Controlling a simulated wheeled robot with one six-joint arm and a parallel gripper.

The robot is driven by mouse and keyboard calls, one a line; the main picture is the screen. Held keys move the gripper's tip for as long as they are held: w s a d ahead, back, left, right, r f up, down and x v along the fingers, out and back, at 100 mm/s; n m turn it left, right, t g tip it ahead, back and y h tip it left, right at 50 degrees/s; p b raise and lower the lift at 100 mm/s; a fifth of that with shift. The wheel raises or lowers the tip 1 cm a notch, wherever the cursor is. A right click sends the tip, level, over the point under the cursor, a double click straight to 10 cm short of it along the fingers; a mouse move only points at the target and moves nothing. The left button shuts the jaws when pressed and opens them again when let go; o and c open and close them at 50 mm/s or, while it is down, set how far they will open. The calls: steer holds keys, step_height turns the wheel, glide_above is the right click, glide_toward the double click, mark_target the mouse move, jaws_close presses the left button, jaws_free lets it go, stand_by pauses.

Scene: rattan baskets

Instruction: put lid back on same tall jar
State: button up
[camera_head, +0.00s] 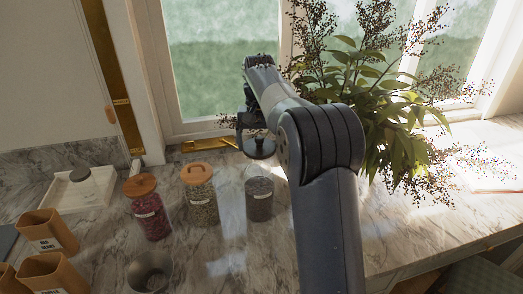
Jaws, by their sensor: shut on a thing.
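My gripper (252,125) is shut on a dark round lid (258,148) and holds it up near the window, above and behind the jars. My arm partly hides the fingers. An open jar with dark grey contents (259,201) stands on the marble counter below the lid, with no lid on it. To its left stands a jar with pale green contents and an orange lid (200,192). Further left is a jar with red contents and an orange-brown lid (148,205). All three jars are upright.
A metal cup (150,272) stands at the front. A leafy plant (385,110) spreads at the right.

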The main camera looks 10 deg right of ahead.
steer(key=shift+w+f+b, duration=0.1)
steer(key=shift+f+b, duration=0.5)
steer(key=shift+f, duration=2.5)
steer(key=shift+p, duration=0.6)
steer(key=shift+f, duration=0.15)
stand_by(0.3)
steer(key=o, duration=0.8)
steer(key=shift+r, duration=3.5)
